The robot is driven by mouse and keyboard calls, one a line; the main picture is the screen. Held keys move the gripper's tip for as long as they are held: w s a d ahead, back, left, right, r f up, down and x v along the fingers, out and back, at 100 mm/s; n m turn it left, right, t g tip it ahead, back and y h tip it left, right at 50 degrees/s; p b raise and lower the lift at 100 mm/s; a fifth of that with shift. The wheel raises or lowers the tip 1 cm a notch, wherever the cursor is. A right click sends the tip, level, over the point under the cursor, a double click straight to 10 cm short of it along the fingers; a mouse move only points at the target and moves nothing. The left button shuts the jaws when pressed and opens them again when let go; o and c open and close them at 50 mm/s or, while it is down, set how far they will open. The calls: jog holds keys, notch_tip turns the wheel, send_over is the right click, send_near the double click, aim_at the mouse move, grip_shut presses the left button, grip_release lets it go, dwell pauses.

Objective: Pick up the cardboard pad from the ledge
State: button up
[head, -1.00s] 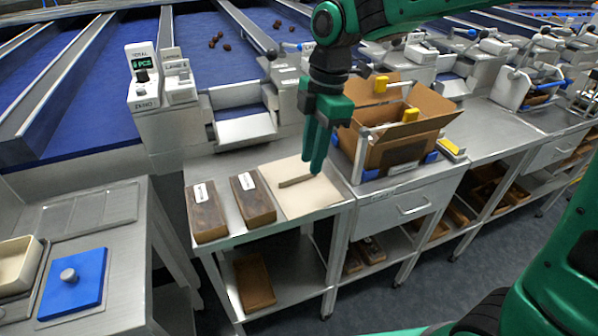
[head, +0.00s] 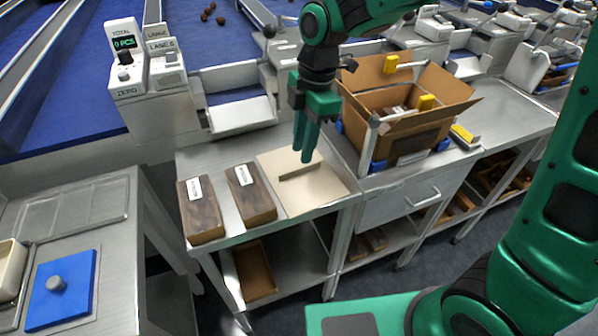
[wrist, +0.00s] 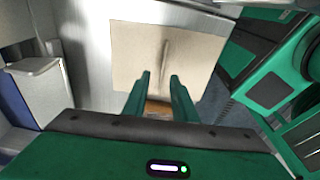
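The cardboard pad (head: 322,190) is a flat beige square with a thin raised strip across its middle. It lies on the steel ledge (head: 240,155), reaching close to the front edge. In the wrist view the pad (wrist: 205,55) lies ahead of the fingers, its strip (wrist: 163,52) pointing roughly between them. My gripper (head: 303,157) is above the pad near the strip, fingers pointing down. In the wrist view my gripper (wrist: 159,78) has its two green fingers apart with nothing held between them. The exact height over the pad is hard to tell.
Two dark labelled blocks (head: 202,212) (head: 250,195) lie left of the pad. An open cardboard box (head: 425,140) in a metal frame stands to the right. A counter display (head: 124,55) is at the back left. A lower shelf holds a brown tray (head: 255,270).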

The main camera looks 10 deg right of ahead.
aim_at(300, 172)
jog(key=f, duration=0.5)
jog(key=shift+s+a, duration=0.2)
jog(key=shift+s, duration=0.1)
grip_shut()
